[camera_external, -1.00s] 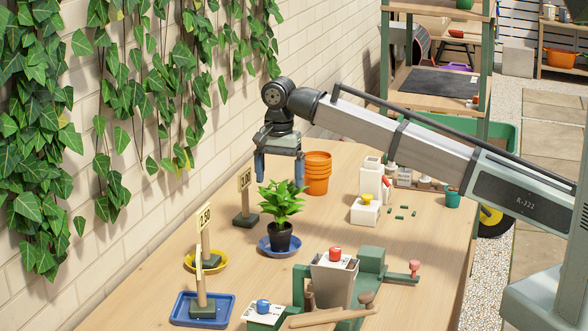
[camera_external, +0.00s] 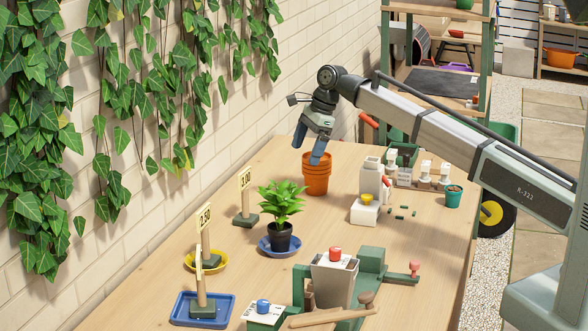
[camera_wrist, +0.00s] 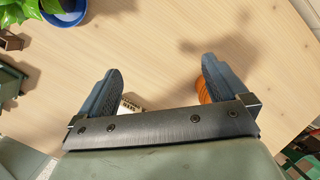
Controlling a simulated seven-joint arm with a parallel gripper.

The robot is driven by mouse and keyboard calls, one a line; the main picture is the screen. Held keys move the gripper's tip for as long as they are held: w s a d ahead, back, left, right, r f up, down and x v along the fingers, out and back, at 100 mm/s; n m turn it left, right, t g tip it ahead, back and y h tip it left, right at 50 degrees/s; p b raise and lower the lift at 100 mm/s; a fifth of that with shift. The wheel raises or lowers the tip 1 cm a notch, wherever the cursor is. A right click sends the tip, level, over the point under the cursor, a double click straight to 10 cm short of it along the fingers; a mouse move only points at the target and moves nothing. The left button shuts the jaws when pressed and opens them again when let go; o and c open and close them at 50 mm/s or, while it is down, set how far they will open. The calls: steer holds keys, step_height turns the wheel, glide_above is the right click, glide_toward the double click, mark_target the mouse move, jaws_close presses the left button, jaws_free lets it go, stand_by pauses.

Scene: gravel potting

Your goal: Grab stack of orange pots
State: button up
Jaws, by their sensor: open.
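The stack of orange pots (camera_external: 316,180) stands upright on the wooden table near its back edge by the wall. My gripper (camera_external: 308,150) is open and empty, tilted, at the top of the stack in the outside view. Its blue fingers partly cover the stack's upper rim there. In the wrist view my gripper (camera_wrist: 160,85) has its fingers spread wide. A small part of the orange pots (camera_wrist: 204,92) shows beside and behind the right finger; most of the stack is hidden. I cannot tell whether a finger touches it.
A potted plant (camera_external: 282,208) on a blue saucer (camera_external: 264,246) stands in front of the stack. Sign stands (camera_external: 246,215) are to the left. Bare table lies around the stack.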

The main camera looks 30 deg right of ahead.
mark_target(317, 174)
steer(key=w+d+m+t+y, duration=0.2)
steer(key=w+d+m, duration=0.6)
steer(key=d, duration=0.7)
steer(key=shift+n, duration=0.6)
steer(key=shift+w+x, duration=0.15)
steer(key=shift+x, duration=3.3)
steer(key=shift+w+x, duration=0.15)
steer(key=shift+x, duration=3.3)
steer(key=shift+r, duration=0.1)
steer(key=c, duration=0.8)
